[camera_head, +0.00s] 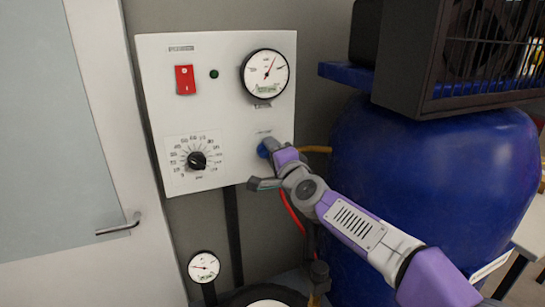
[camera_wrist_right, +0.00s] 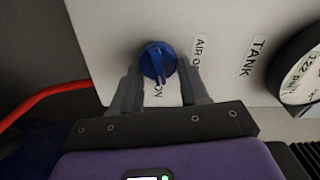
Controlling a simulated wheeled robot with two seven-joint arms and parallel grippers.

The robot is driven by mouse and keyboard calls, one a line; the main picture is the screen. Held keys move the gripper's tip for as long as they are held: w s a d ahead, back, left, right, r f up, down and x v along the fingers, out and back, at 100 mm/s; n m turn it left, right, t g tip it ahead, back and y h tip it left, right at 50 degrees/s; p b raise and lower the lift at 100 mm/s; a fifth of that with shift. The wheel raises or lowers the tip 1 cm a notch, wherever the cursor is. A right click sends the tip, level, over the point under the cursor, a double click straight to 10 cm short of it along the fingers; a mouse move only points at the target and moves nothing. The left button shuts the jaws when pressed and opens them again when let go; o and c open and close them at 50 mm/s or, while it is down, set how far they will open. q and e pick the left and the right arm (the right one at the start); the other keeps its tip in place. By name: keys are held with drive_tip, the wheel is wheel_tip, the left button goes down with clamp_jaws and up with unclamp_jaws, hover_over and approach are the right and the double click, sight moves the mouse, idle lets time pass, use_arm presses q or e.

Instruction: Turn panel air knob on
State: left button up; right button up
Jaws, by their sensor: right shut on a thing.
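The blue air knob (camera_head: 262,151) is on the lower right of the white panel (camera_head: 225,110). In the right wrist view the knob (camera_wrist_right: 157,62) shows its raised grip ridge, with a label starting "AIR O" to its right and "ON" just below it. My right gripper (camera_head: 270,150) reaches the knob from the lower right and covers part of it. In the right wrist view the fingers of my right gripper (camera_wrist_right: 158,72) stand on both sides of the knob, shut on it. My left gripper is not in view.
The panel also has a red switch (camera_head: 185,80), a green lamp (camera_head: 214,74), a round gauge (camera_head: 265,74) and a black dial (camera_head: 196,160). A large blue tank (camera_head: 420,170) stands close on the right. A door (camera_head: 60,150) is at the left.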

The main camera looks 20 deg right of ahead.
drive_tip(key=shift+f+m+b, duration=0.15)
drive_tip(key=shift+m+b, duration=0.15)
drive_tip(key=shift+m, duration=0.8)
drive_tip(key=o, duration=1.1)
drive_tip(key=shift+c, duration=0.2)
drive_tip(key=s, duration=0.7)
drive_tip(key=shift+s+a, duration=0.25)
drive_tip(key=shift+s, duration=0.05)
